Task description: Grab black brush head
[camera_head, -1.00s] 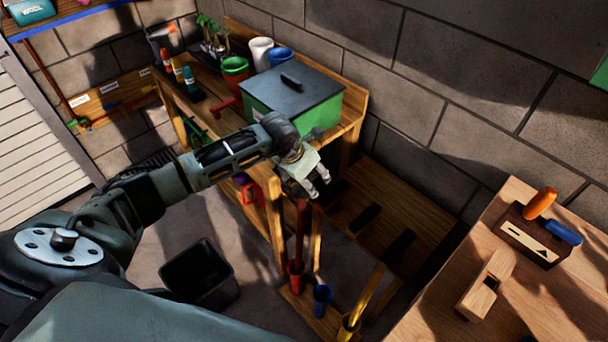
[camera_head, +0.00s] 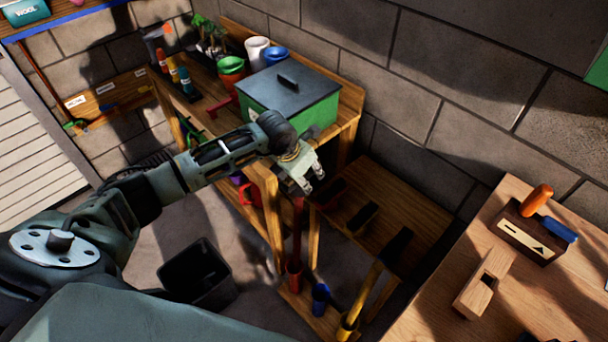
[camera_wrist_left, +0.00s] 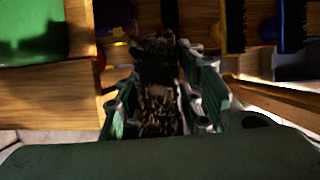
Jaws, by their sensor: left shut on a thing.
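My left gripper (camera_head: 312,184) is above the near end of the low wooden rack, right of the bench corner. In the left wrist view its fingers (camera_wrist_left: 160,95) are closed around a dark, bristly thing, which looks like the black brush head (camera_wrist_left: 158,65). The fingers cover its sides, and shadow hides its outline. In the head view the held head is hidden by the gripper. A red handle (camera_head: 297,235) rises from below toward the gripper; I cannot tell whether it joins the held head. My right gripper is not in view.
Other dark brush heads (camera_head: 362,218) and (camera_head: 396,246) lie along the rack. A yellow handle (camera_head: 366,290) leans below. A green box (camera_head: 318,118) with a dark lid stands on the bench behind. A black bin (camera_head: 195,275) is on the floor. A wooden table (camera_head: 430,310) is at right.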

